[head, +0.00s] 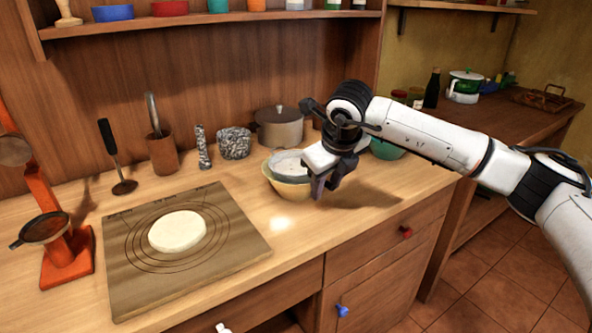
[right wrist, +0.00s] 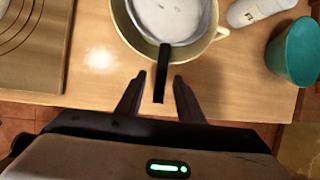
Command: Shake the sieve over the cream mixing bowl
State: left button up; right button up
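The cream mixing bowl (head: 287,188) stands on the counter and also shows in the right wrist view (right wrist: 217,42). A sieve (head: 291,161) with white powder in it rests on or in the bowl; I cannot tell how it is supported. In the right wrist view the sieve (right wrist: 172,15) has a black handle (right wrist: 162,75) pointing at my right gripper (right wrist: 159,97). My right gripper's fingers are apart, one on each side of the handle's end, with gaps to it. In the head view the right gripper (head: 325,185) is at the bowl's right front. My left gripper is not in view.
A board (head: 125,275) with a round of dough (head: 177,231) lies left. An orange stand (head: 68,262) holds a dark strainer (head: 44,228). A grey pot (head: 279,127) is behind the bowl; a teal bowl (right wrist: 295,52) is to its right.

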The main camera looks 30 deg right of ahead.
grip_shut()
jog(key=shift+r, duration=0.1)
jog(key=shift+r+p, duration=0.85)
jog(key=shift+r, duration=0.6)
jog(key=shift+s+r+p, duration=0.15)
jog(key=shift+r+p, duration=0.75)
jog(key=shift+r, duration=0.65)
jog(key=shift+d, duration=0.15)
